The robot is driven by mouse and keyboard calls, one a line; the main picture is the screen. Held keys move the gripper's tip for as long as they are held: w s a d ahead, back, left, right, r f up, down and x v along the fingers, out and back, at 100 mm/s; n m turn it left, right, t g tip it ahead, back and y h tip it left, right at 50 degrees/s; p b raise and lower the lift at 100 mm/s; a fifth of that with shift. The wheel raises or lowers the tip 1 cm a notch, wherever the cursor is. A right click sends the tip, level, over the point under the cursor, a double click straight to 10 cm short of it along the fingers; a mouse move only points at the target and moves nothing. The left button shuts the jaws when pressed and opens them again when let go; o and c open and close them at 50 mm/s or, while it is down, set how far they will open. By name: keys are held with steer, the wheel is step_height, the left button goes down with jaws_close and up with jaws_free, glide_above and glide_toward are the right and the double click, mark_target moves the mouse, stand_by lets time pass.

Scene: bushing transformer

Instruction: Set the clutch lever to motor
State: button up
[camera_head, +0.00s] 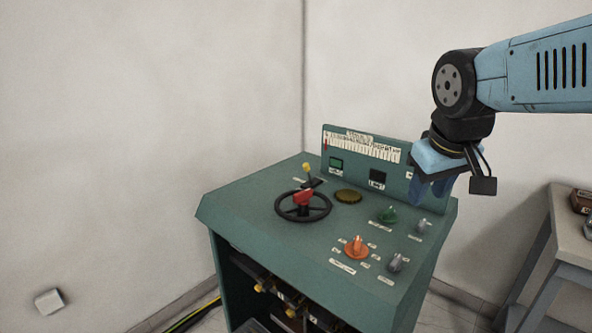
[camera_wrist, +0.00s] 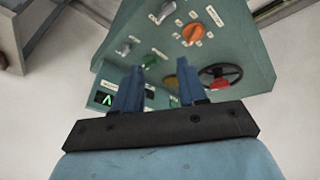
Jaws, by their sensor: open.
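A small lever with a yellow tip (camera_head: 307,169), which looks like the clutch lever, stands at the back left of the green console top (camera_head: 240,205). It rises from a dark slot plate with a pale label, too small to read. A black handwheel (camera_head: 290,215) with a red part at its hub lies just in front of it; the wheel also shows in the wrist view (camera_wrist: 236,72). I cannot make out the lever in the wrist view. My gripper (camera_head: 432,190) is open and empty above the console's right back, well apart from the lever; its two blue fingers show in the wrist view (camera_wrist: 158,72).
An orange knob (camera_head: 356,247), a green knob (camera_head: 388,214) and grey knobs (camera_head: 396,263) stand on the console's right half. An upright gauge panel (camera_head: 365,150) lines its back edge. A grey table (camera_head: 570,235) stands right. Space above the console's left is free.

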steer(key=w+n, duration=0.1)
steer(key=w, duration=0.1)
steer(key=w+n, duration=0.1)
steer(key=w, duration=0.1)
steer(key=w+a+n+g+h, duration=0.1)
steer(key=w, duration=0.1)
jaws_close()
steer(key=w+a+f+n+h, duration=0.2)
steer(key=w+a+n, duration=0.3)
steer(key=w, duration=0.3)
steer(key=w+a+f+n+h, duration=0.1)
steer(key=w+a+n+h, duration=0.25)
steer(key=w, duration=0.55)
steer(key=w+a+f+n+t+h, duration=0.1)
steer(key=w+a+f+n, duration=0.2)
steer(key=a, duration=0.4)
steer(key=w+a+f+n+t, duration=0.2)
steer(key=w+a+f+n, duration=0.2)
steer(key=a, duration=0.4)
steer(key=w+a+f+n+t+h, duration=0.1)
steer(key=w+a+f+n+t, duration=0.1)
steer(key=a, duration=0.6)
steer(key=w+f+n, duration=0.1)
steer(key=w+n, duration=0.1)
steer(key=shift+w+f+h, duration=0.3)
steer(key=shift+h, duration=0.05)
steer(key=shift+n, duration=0.25)
